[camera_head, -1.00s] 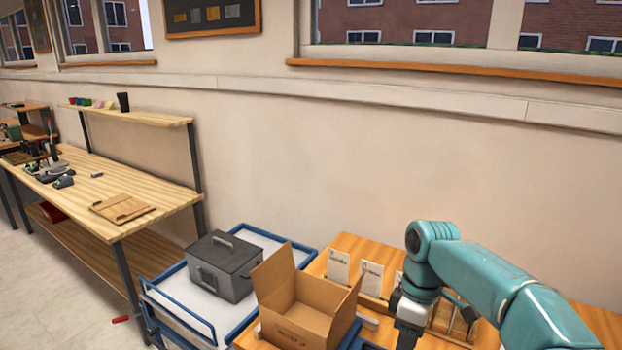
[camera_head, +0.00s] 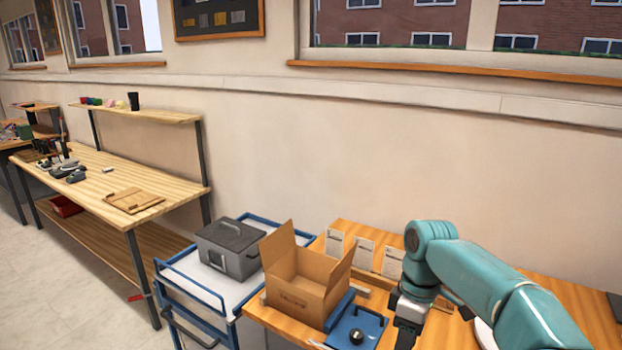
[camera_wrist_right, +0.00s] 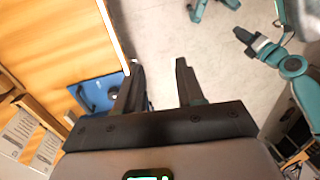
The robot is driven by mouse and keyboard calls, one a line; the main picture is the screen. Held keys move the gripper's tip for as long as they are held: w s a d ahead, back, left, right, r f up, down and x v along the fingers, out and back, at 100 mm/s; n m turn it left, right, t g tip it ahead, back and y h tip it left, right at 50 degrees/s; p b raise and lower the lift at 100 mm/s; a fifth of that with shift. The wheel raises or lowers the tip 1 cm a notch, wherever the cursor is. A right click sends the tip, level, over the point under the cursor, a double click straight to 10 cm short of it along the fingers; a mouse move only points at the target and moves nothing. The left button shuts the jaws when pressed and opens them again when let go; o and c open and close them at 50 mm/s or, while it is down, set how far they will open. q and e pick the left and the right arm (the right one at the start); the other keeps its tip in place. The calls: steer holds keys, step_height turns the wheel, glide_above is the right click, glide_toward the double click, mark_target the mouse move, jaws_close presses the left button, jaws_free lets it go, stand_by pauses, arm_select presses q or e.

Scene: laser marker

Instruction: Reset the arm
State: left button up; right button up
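My right arm, teal, comes in from the right in the head view, bent down over the wooden table (camera_head: 460,326). Its gripper (camera_head: 406,330) points down, its fingertips cut off by the lower edge. In the right wrist view, the right gripper (camera_wrist_right: 156,76) has its two dark fingers apart with nothing between them, over the floor beside the table edge. My left arm is not in the head view. A teal arm-like part with a dark end (camera_wrist_right: 254,42) shows at the upper right of the right wrist view; its finger state is unclear.
An open cardboard box (camera_head: 305,282) and a blue plate with a black knob (camera_head: 357,331) are on the table near my right gripper. A blue cart (camera_head: 190,306) carries a grey metal box (camera_head: 228,247). A wooden workbench (camera_head: 90,180) stands left, with open floor before it.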

steer(key=s+a+f+m+y, duration=0.1)
steer(key=s+a+f+m, duration=0.15)
steer(key=f, duration=0.65)
steer(key=s+a+f+m, duration=0.15)
steer(key=s+f, duration=0.25)
steer(key=f, duration=0.5)
steer(key=s+a+f+m+y, duration=0.1)
steer(key=s+f+m, duration=0.25)
steer(key=f, duration=0.55)
steer(key=s+f+m+t, duration=0.1)
steer(key=s+f+m, duration=0.2)
steer(key=s, duration=0.5)
steer(key=s+f+m+t, duration=0.1)
steer(key=s+f+m, duration=0.2)
steer(key=s, duration=0.5)
steer(key=shift+a+y, duration=0.25)
steer(key=shift+y, duration=0.15)
steer(key=shift+w, duration=0.1)
